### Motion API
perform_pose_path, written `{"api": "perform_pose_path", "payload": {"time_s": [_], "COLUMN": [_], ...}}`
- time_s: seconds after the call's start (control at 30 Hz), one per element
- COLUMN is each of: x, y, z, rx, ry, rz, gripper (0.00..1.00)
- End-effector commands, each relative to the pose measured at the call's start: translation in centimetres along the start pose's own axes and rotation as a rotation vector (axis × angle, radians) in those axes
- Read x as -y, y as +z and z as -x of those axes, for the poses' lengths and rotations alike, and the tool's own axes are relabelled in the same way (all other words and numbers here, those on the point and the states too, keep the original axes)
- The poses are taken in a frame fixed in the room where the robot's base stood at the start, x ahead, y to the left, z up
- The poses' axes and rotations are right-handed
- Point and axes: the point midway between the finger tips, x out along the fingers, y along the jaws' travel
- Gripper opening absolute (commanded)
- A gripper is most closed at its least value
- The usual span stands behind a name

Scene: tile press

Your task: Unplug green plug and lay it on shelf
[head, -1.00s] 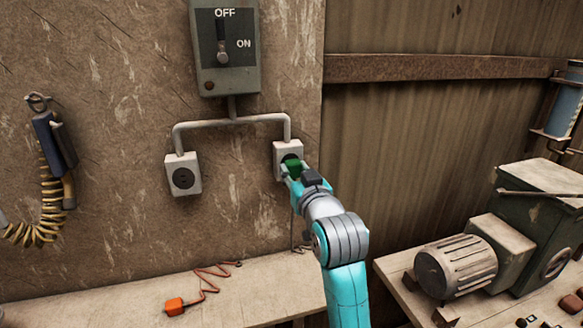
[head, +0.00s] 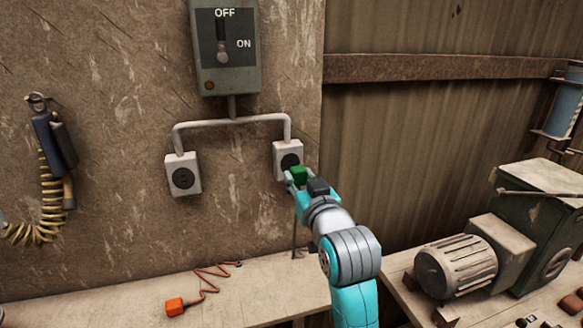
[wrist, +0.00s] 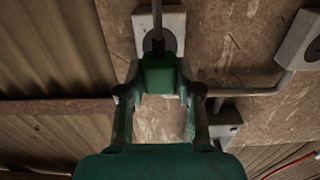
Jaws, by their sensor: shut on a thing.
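The green plug (head: 299,174) is in my gripper (head: 302,182), in front of and a little below the right wall socket (head: 290,159). The socket's dark face shows above the plug, and the plug looks pulled out from it. In the wrist view the green plug (wrist: 160,76) sits between the two fingertips, with the socket box behind it. A thin dark cable hangs below it. The shelf (head: 110,300), a pale ledge along the foot of the wall, lies below my gripper.
An orange plug (head: 175,306) with a coiled cord lies on the shelf. The left socket (head: 183,177) is empty. The switch box (head: 225,75) has its lever down beside ON. A motor machine (head: 455,265) stands on the right bench. A handset with a yellow coil (head: 55,140) hangs at left.

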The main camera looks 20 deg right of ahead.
Motion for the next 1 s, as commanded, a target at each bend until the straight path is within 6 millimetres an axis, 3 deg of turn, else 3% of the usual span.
{"api": "perform_pose_path", "payload": {"time_s": [0.43,0.83,1.0], "x": [0.0,0.0,0.0], "y": [0.0,0.0,2.1], "z": [1.5,1.6,0.6], "rx": [0.0,0.0,0.005], "ry": [0.0,0.0,0.0], "rz": [0.0,0.0,0.0], "gripper": [0.0,0.0,0.0]}}
